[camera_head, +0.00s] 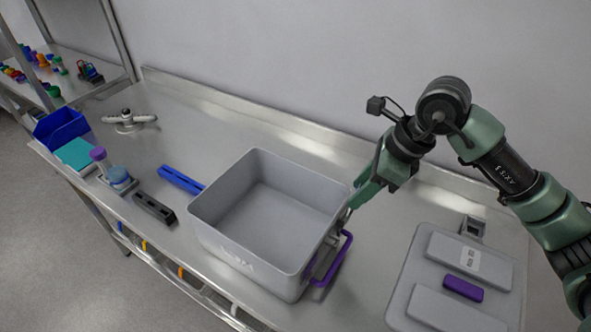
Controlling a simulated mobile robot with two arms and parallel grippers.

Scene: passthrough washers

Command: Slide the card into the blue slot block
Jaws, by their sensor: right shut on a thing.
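The blue slot block (180,179) is a long, low blue bar lying on the steel bench, left of the grey bin. My right gripper (349,206) points down at the right side of the bin, close to its back right corner. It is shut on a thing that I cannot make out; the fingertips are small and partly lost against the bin. I cannot pick out the card for certain. A purple loop (336,262) stands against the bin's right side, below the gripper. My left gripper is not in view.
The large open grey bin (225,238) looks empty and stands between my right gripper and the blue block. A black slotted block (153,207) lies nearby. A grey tray (404,281) with a purple piece (463,288) is at right. The back of the bench is mostly clear.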

